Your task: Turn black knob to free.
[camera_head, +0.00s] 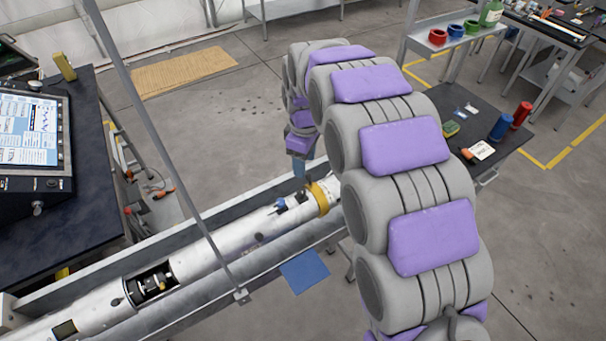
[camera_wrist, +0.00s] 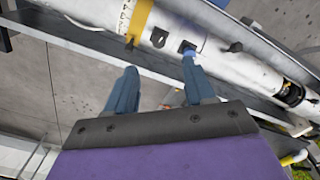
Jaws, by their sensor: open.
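A white tube (camera_head: 215,243) lies in a long grey trough, with a yellow band (camera_head: 323,199) near its far end. In the wrist view, a small dark knob or lever (camera_wrist: 131,41) sits at the edge of the yellow band. A dark bluish knob (camera_wrist: 158,37), a black square fitting (camera_wrist: 187,47) and a black knob (camera_wrist: 235,47) follow along the tube. I cannot tell which is the task's knob. My gripper (camera_wrist: 160,64) is open, its blue fingers apart beside the tube. One fingertip overlaps the square fitting in the picture; contact is unclear.
A thin grey post (camera_head: 160,145) rises at the trough's near side. A dark bench with a control screen (camera_head: 28,128) stands at left. A dark table (camera_head: 480,125) with red and blue cylinders stands at right. Open floor lies behind the trough.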

